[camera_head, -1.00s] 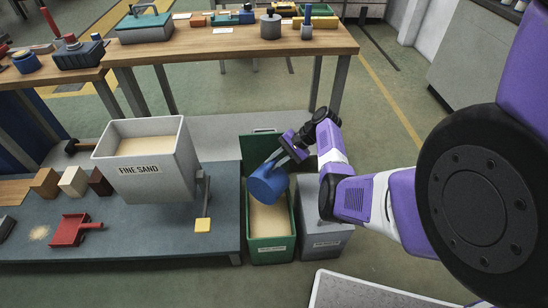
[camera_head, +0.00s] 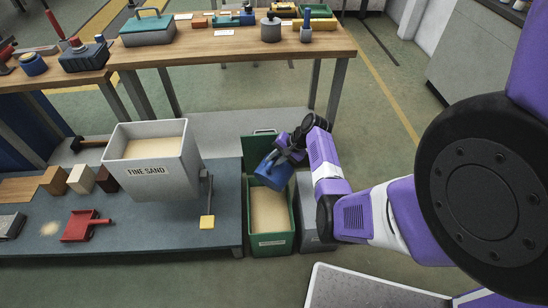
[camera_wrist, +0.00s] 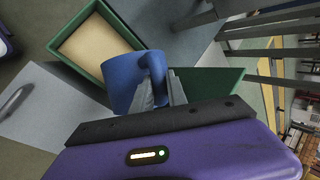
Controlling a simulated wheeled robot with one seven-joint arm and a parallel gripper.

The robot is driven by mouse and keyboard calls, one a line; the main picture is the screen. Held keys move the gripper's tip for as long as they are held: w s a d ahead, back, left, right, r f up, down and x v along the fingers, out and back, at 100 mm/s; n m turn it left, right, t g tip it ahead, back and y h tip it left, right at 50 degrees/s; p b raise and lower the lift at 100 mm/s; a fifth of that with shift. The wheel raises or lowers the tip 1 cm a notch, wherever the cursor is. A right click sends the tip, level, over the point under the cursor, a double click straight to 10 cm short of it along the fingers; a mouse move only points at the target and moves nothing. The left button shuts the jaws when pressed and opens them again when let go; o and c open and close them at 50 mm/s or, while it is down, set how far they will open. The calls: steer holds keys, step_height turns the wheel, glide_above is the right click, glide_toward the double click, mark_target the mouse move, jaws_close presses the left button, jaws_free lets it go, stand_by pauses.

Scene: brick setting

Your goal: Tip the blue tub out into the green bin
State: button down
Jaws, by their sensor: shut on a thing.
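The blue tub (camera_head: 272,175) hangs tilted from my gripper (camera_head: 287,155), above the back part of the green bin (camera_head: 271,245). My gripper is shut on the tub's handle, which shows in the wrist view with the tub (camera_wrist: 122,80) between bin and fingers. The tub's mouth and inside are hidden, so I cannot tell what it holds. No falling stream shows. The green bin is open, its lid (camera_head: 256,147) raised at the back, and pale sand lies inside. In the wrist view the bin (camera_wrist: 76,63) is beyond the tub, at the upper left.
A grey bin (camera_head: 312,238) stands right beside the green one. On the low blue-grey platform (camera_head: 150,236) left of the bins are a grey FINE SAND box (camera_head: 160,183), a red scoop (camera_head: 80,227) and several blocks. A wooden workbench (camera_head: 225,52) stands behind.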

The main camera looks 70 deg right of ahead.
steer(key=shift+a+r+n+g+h+p, duration=0.15)
steer(key=shift+r+n+g+h+p, duration=0.25)
steer(key=shift+h+p, duration=0.5)
steer(key=shift+r+n+g+h+p, duration=0.15)
steer(key=shift+n+g+h+p, duration=0.2)
steer(key=shift+h, duration=0.65)
steer(key=n+h, duration=0.1)
steer(key=h, duration=0.2)
steer(key=shift+r, duration=0.15)
steer(key=shift+d+r+g+h, duration=0.2)
steer(key=shift+g+h, duration=0.05)
steer(key=shift+h, duration=0.15)
